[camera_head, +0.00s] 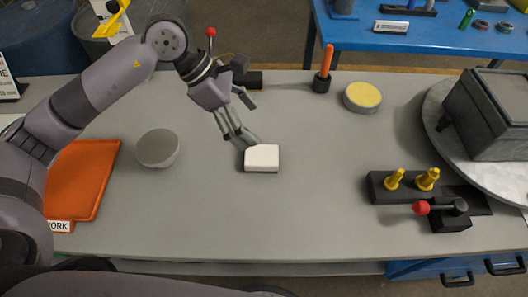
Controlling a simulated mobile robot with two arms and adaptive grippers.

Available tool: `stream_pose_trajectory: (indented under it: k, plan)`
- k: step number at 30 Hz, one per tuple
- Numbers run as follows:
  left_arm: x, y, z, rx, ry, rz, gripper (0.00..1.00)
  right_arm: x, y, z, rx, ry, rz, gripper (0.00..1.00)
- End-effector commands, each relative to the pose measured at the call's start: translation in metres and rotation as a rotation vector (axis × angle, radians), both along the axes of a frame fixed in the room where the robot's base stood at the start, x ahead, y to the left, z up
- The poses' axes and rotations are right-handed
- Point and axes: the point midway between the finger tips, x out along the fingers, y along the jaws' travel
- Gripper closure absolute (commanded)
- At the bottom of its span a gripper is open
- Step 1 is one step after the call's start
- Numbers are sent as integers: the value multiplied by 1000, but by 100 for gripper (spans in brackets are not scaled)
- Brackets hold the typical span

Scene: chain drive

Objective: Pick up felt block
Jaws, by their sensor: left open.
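A small white block (262,158), which looks like the felt block, lies flat on the grey workbench (320,215) near the middle. My left gripper (247,122) comes in from the upper left, with its fingers spread and nothing between them. Its lower finger reaches down to the block's upper left edge; I cannot tell whether it touches. The block's top and front face show clearly. My right gripper is not in view.
A grey bowl-like round (158,148) and an orange tray (82,180) stand left. A yellow-topped round tin (362,97) and an orange-handled tool (325,68) are behind. Right are a black block with brass pegs (410,190), a red-knobbed lever (445,210) and a grey machine (490,115).

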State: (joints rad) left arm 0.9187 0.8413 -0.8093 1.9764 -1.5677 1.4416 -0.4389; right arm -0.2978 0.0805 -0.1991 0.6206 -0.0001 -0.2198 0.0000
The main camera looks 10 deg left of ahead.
Motion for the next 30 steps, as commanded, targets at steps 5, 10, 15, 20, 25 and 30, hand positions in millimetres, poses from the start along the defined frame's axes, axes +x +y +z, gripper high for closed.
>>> stream_pose_trajectory:
  k: [5, 10, 15, 20, 25, 30]
  plan:
    - [10, 45, -9, 188, -26, 5, 18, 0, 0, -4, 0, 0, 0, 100]
    - [11, 39, -30, 205, -21, 3, 18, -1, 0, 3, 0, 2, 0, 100]
    - [13, 24, -64, 201, -21, 4, 18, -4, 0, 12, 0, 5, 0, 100]
    - [15, 11, -94, 200, -22, 3, 18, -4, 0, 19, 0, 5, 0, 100]
    - [18, 3, -115, 199, -23, 4, 18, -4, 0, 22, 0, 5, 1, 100]
    - [19, -2, -123, 198, -24, 4, 18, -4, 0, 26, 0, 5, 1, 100]
